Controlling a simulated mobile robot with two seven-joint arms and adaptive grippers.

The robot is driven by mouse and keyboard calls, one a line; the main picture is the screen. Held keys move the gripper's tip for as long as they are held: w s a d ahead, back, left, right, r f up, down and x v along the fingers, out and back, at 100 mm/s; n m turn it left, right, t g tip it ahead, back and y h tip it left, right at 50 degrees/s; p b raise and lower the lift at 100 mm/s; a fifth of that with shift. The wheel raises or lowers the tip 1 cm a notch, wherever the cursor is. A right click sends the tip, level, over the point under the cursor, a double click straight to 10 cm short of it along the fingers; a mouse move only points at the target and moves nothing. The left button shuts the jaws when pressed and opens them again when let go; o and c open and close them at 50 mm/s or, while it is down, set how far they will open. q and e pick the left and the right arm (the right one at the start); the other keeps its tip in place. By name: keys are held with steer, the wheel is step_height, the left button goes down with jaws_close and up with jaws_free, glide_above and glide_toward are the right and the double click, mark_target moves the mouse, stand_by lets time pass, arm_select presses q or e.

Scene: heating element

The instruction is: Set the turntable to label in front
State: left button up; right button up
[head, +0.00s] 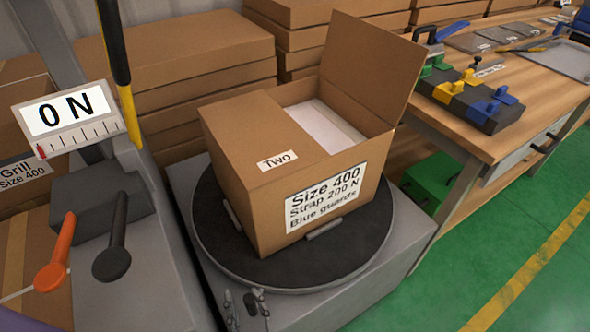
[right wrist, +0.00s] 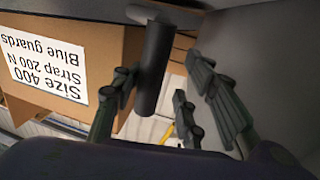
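The turntable (head: 375,245) is a round black disc on a grey base. An open cardboard box (head: 225,165) stands on it, turned at an angle, with its flap up at the back right. Its white label (head: 325,197), "Size 400, Strap 200 N, Blue guards", faces the front right. The box and label (right wrist: 55,60) show upside down in the right wrist view. My right gripper (head: 245,303) is low at the turntable's front edge. In the wrist view its fingers stand apart on both sides of a dark cylindrical handle (right wrist: 153,68), with gaps visible. My left gripper is out of view.
At left, a grey machine has a "0 N" display (head: 68,113), an orange lever (head: 58,250) and a black lever (head: 115,250). Cardboard stacks (head: 190,50) stand behind. At right is a wooden workbench (head: 470,135) with coloured clamps. The green floor at lower right is clear.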

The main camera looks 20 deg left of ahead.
steer(key=shift+w+d, duration=0.1)
steer(key=shift+d, duration=0.05)
steer(key=shift+r, duration=0.25)
step_height(320, 180, up, 10)
steer(key=shift+f, duration=0.2)
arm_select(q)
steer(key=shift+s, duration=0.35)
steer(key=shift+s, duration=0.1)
arm_select(e)
steer(key=shift+f, duration=0.1)
